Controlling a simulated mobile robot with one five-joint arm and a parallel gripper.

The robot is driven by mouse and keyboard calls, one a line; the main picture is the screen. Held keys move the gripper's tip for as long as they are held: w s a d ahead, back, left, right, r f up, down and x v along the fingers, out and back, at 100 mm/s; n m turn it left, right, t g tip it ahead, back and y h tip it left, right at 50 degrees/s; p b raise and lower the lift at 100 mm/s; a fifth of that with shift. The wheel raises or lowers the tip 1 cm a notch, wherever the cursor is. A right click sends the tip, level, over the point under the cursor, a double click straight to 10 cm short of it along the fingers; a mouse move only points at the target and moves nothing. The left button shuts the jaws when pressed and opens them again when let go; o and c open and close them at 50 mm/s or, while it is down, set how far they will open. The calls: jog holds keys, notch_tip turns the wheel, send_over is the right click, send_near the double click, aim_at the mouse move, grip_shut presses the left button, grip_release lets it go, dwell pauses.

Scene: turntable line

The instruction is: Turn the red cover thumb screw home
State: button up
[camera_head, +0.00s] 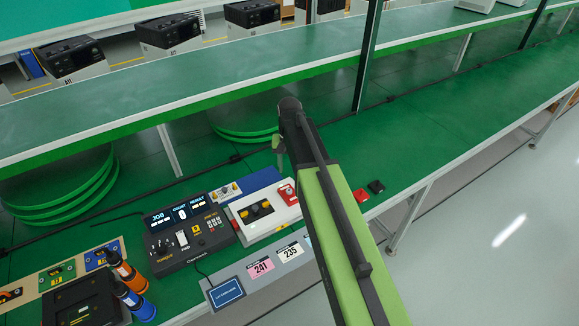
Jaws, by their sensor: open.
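A white unit (245,211) lies on the green bench, with a dark and yellow part (258,209) on its top. A small red piece (288,194) with a pale mark sits at the unit's right end, close to my arm. It may be the red cover or its thumb screw; the screw itself is too small to make out. My gripper (279,152) hangs at the far end of my green and black arm, above and behind the white unit. It is open and apart from the unit. My arm hides part of the bench to the unit's right.
A black control box (188,240) with displays stands left of the unit. Orange (128,272) and blue (134,301) screwdriver-like tools stand further left. Number cards (261,267) lie in front. Red (361,195) and black (376,187) blocks lie right of my arm. A raised green shelf (190,82) runs behind.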

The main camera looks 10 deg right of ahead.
notch_tip(320, 180, up, 6)
jog(key=p, duration=0.4)
